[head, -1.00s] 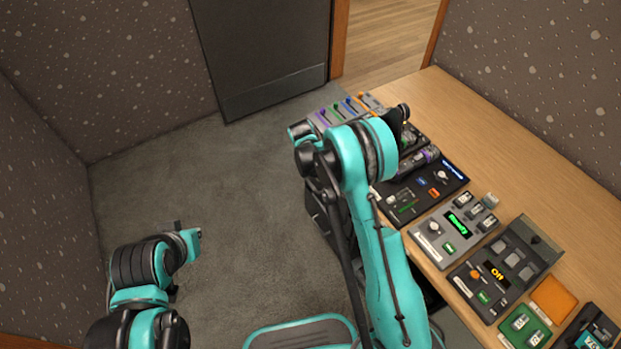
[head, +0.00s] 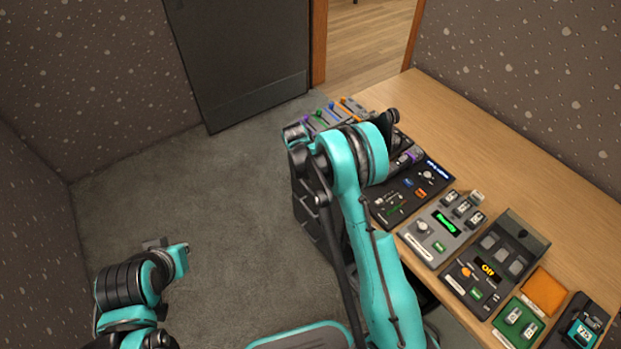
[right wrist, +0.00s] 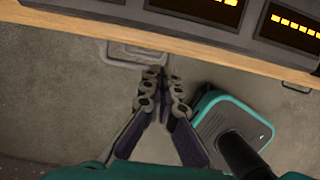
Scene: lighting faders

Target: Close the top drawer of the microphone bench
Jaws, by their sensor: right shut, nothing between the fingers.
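The microphone bench (head: 470,125) is a wooden counter along the right in the head view. A dark unit with panel lines (head: 306,212) stands under its left edge, partly behind my right arm. It looks like the drawer stack, but I cannot tell how far the top drawer stands out. In the right wrist view my right gripper (right wrist: 162,86) is shut and empty over the floor, just short of the bench's wooden edge (right wrist: 160,62). In the head view its fingers are hidden by the arm. My left arm is low at left over the floor; its fingers do not show clearly.
Faders (head: 325,112), a grey box with a green display (head: 443,230), a dark box marked Off (head: 490,268) and an orange pad (head: 544,291) line the bench's front. A dark door panel (head: 240,60) stands at the back. The floor (head: 220,200) at left is clear.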

